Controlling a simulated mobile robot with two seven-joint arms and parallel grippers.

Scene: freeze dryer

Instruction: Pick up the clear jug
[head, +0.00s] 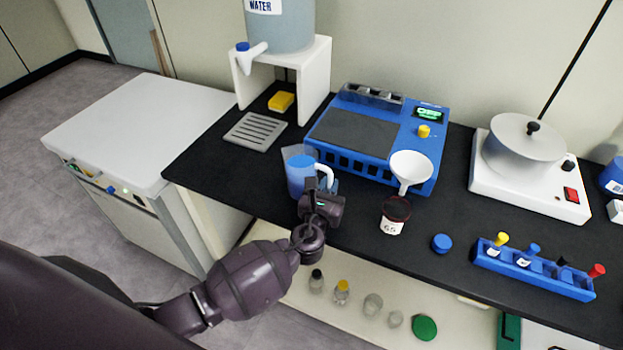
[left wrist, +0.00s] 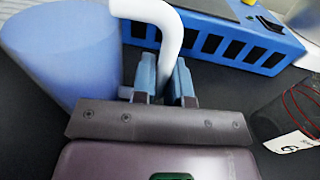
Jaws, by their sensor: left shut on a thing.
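The jug (head: 298,178) looks translucent with a blue body and a white handle. It is upright at the front of the black counter, left of the blue machine. Whether its base touches the counter is hard to tell. My left gripper (head: 325,186) is at the handle on the jug's right side. In the left wrist view the jug (left wrist: 62,62) fills the upper left, and the white handle (left wrist: 168,35) runs down between the fingers of my left gripper (left wrist: 163,78), which are shut on it. My right gripper is not in view.
A blue machine (head: 352,136) stands just behind and right of the jug.

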